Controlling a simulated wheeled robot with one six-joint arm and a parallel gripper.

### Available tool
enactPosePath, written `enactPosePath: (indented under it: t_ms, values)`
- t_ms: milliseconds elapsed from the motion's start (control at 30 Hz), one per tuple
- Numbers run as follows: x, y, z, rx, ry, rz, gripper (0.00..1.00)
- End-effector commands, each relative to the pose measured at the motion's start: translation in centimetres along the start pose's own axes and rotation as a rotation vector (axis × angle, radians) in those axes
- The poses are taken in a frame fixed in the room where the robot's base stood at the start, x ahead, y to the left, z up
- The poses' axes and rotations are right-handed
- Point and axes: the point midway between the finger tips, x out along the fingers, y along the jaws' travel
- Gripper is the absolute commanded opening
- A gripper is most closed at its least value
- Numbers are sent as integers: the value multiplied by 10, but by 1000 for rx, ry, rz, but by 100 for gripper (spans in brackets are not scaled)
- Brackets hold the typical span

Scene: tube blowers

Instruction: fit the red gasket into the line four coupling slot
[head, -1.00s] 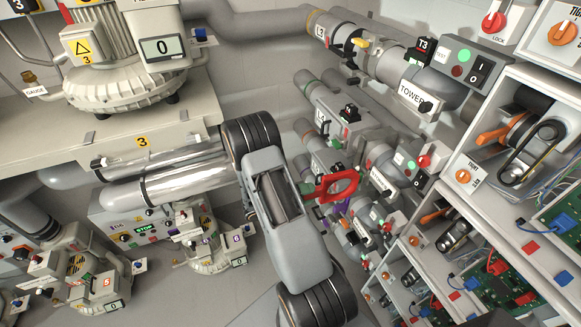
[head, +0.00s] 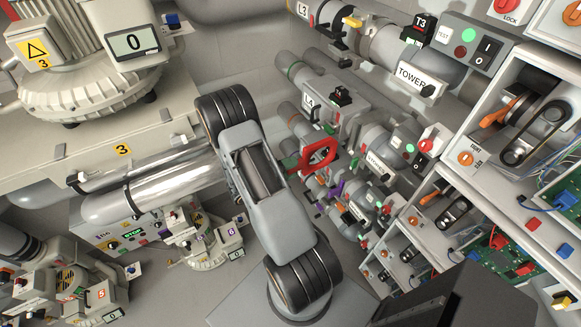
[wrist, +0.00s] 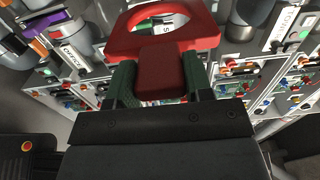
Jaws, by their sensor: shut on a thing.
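The red gasket (head: 318,156) is an open ring with a solid tab. In the wrist view, the gasket (wrist: 206,32) has its tab clamped between the green fingers of my gripper (wrist: 158,78), with the ring beyond the fingertips. In the head view, the green fingers of my gripper (head: 291,162) show just left of the ring. The line four pipe, labelled L4 (head: 308,101), runs above the gasket in the picture, with a grey coupling (head: 347,117) to its right. I cannot make out the slot opening. The gasket appears apart from the coupling.
The TOWER pipe (head: 395,55) with its switch box (head: 470,45) lies above right. More pipes and valves crowd below the gasket. Open equipment shelves (head: 450,180) stand at the right. A large blower (head: 80,75) sits on a bench at the left.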

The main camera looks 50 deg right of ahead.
Motion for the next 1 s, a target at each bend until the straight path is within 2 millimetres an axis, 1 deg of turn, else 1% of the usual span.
enactPosePath:
  t_ms: [33,67,167,1000]
  values:
    - [-4,-2,1,0,-3,-1,21]
    - [-2,-2,0,1,-2,-2,21]
    - [7,-1,0,1,1,-1,21]
    - [94,-1,1,2,-2,-1,21]
